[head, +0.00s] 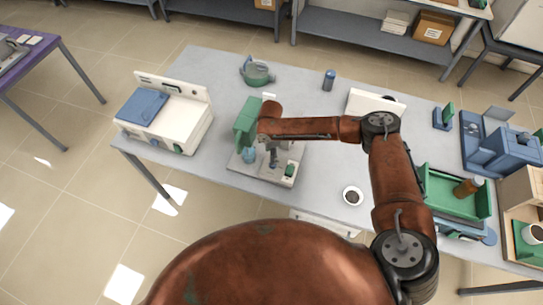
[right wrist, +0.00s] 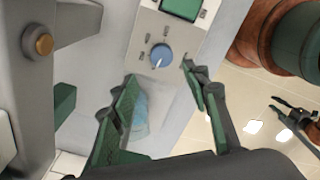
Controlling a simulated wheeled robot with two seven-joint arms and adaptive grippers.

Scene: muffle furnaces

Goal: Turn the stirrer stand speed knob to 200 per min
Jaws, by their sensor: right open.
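The stirrer stand (head: 246,124) is on the grey table, with a green upper part and a pale base. Its pale control panel (right wrist: 149,31) fills the upper middle of the right wrist view. The blue round speed knob (right wrist: 161,55) has a white pointer toward the lower left; the marks around it are too small to read. My right gripper (right wrist: 161,94) is open, its two green-padded fingers below the knob in that view and apart from it. In the head view my right arm hides part of the stand. My left gripper (right wrist: 290,118) shows only in the right wrist view, fingers apart.
A white device with a blue lid (head: 142,106) stands left of the stand. A small dark-filled dish (head: 353,195) and a green tray (head: 456,211) lie to the right.

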